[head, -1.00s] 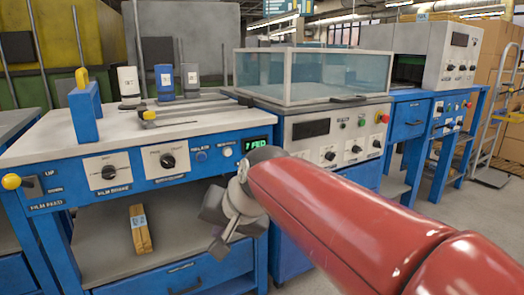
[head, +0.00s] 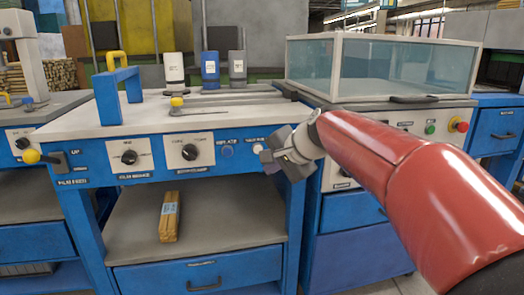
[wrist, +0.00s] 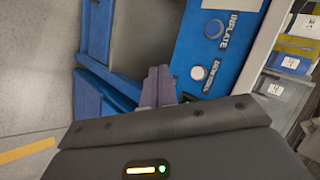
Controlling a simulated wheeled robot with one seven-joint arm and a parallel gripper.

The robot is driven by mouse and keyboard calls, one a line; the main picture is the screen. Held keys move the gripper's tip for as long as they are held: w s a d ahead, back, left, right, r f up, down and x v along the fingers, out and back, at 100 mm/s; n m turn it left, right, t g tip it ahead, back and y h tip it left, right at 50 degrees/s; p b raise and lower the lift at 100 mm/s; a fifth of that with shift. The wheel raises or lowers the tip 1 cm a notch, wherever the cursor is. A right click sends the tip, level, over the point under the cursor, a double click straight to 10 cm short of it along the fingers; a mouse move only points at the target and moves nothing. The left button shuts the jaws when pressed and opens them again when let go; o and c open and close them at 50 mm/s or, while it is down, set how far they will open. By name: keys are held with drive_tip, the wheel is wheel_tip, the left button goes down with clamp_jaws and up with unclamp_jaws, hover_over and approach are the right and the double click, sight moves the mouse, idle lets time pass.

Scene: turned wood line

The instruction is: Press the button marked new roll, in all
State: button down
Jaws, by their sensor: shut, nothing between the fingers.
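The white round button (head: 257,148) sits near the right end of the blue machine's front panel. In the wrist view the white button (wrist: 199,72) has a small label beside it that seems to begin with NEW. The blue INFLATE button (wrist: 212,28) is beside it; it also shows in the head view (head: 227,151). My gripper (head: 268,156) is shut and empty in front of the panel's right end, just right of the white button in the head view. In the wrist view its fingertips (wrist: 160,72) are left of the button, apart from it in the picture.
A blue handle frame (head: 118,92) stands on the worktop. A glass-sided box (head: 380,70) is on the right machine. A wooden bundle (head: 169,217) lies on the shelf below.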

sight(258, 149)
drive_tip(key=w+a+p, duration=0.2)
drive_tip(key=w+p, duration=0.2)
drive_tip(key=w, duration=0.4)
drive_tip(key=shift+w+a+p, duration=0.2)
drive_tip(key=shift+a+p, duration=0.05)
drive_tip(key=shift+p, duration=0.05)
drive_tip(key=shift+w, duration=0.15)
idle(1.8)
drive_tip(key=shift+w+a+p, duration=0.1)
drive_tip(key=shift+w+p, duration=0.15)
drive_tip(key=shift+p, duration=0.1)
drive_tip(key=shift+w+a+p, duration=0.1)
drive_tip(key=shift+w+p, duration=0.25)
idle(0.5)
idle(0.3)
drive_tip(key=shift+s+d+b, duration=0.25)
drive_tip(key=shift+s+b, duration=0.25)
drive_tip(key=shift+s, duration=0.25)
